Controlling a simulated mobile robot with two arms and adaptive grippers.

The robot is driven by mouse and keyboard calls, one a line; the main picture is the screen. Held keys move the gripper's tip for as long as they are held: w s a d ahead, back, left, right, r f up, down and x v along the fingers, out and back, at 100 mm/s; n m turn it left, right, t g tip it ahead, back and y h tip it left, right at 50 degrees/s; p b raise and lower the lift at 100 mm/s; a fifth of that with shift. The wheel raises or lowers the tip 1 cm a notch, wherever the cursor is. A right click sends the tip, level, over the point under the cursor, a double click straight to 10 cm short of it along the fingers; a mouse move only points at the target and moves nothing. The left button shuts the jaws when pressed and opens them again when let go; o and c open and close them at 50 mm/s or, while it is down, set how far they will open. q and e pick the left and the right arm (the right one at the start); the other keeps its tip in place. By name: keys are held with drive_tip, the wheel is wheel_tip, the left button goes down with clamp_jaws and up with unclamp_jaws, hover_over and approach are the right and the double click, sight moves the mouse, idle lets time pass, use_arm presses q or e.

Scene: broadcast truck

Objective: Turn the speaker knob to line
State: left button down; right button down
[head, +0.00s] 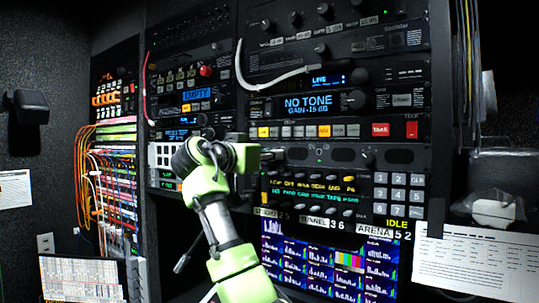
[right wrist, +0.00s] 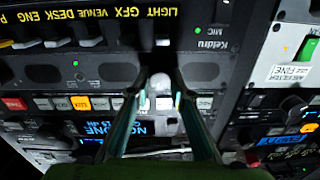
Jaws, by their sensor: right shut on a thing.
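In the head view my right gripper (head: 268,156) reaches the left end of the speaker strip (head: 320,156), under the unit whose display (head: 310,106) reads NO TONE. In the right wrist view, which shows the panel upside down, its two fingers (right wrist: 164,80) close from either side around a small pale knob (right wrist: 162,84). The gripper is shut on this knob. The finger sides hide part of it, and I cannot make out its pointer or the line. In the head view my wrist hides the knob. My left gripper is not in view.
A button row (head: 310,131) with red and amber keys runs above the strip. An intercom panel (head: 340,192) with lit labels and a keypad lies below it. A white cable (head: 272,80) loops across the upper units. Orange and white patch cables (head: 88,165) hang at the left.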

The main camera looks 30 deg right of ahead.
drive_tip(key=shift+w+f+m, duration=0.1)
drive_tip(key=shift+f+m, duration=0.3)
drive_tip(key=shift+m, duration=0.2)
drive_tip(key=c, duration=1.8)
unclamp_jaws()
drive_tip(key=shift+a+r, duration=0.15)
drive_tip(key=shift+r, duration=0.1)
drive_tip(key=v, duration=1.2)
